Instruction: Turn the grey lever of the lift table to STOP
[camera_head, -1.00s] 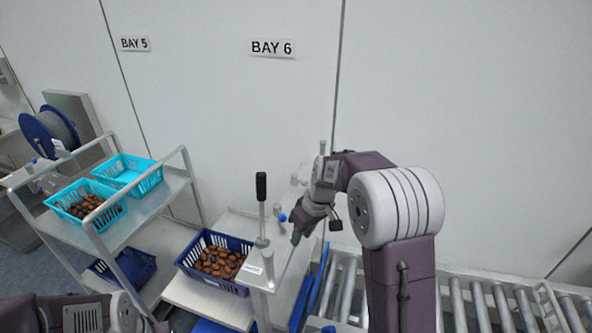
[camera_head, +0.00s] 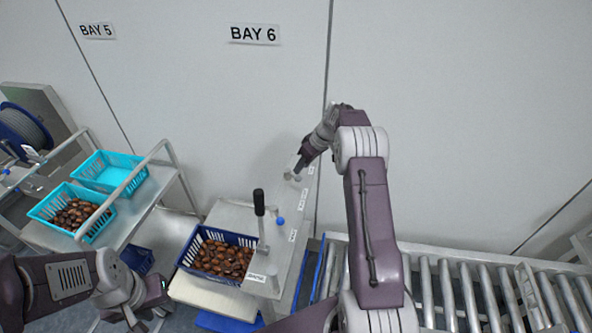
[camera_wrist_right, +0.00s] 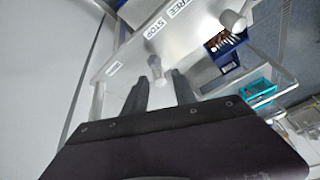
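The lift table (camera_head: 283,262) has a white top with small labels along its right edge. At its far end a small grey lever (camera_head: 292,172) stands by my right gripper (camera_head: 301,163). In the right wrist view, the grey lever (camera_wrist_right: 155,66) shows just beyond and between the two dark fingertips of that gripper (camera_wrist_right: 159,84), which are apart with nothing gripped. The STOP label (camera_wrist_right: 155,27) and FREE label (camera_wrist_right: 180,5) lie beyond it. I cannot tell which label the lever points to. My left gripper (camera_head: 150,308) is low at the left, its fingers unclear.
A black-handled lever (camera_head: 260,215) and a blue knob (camera_head: 280,221) stand on the lift table. A blue crate of dates (camera_head: 190,262) is left of them. A cart (camera_head: 150,205) holds turquoise baskets (camera_head: 97,180). A roller conveyor (camera_head: 440,290) runs right.

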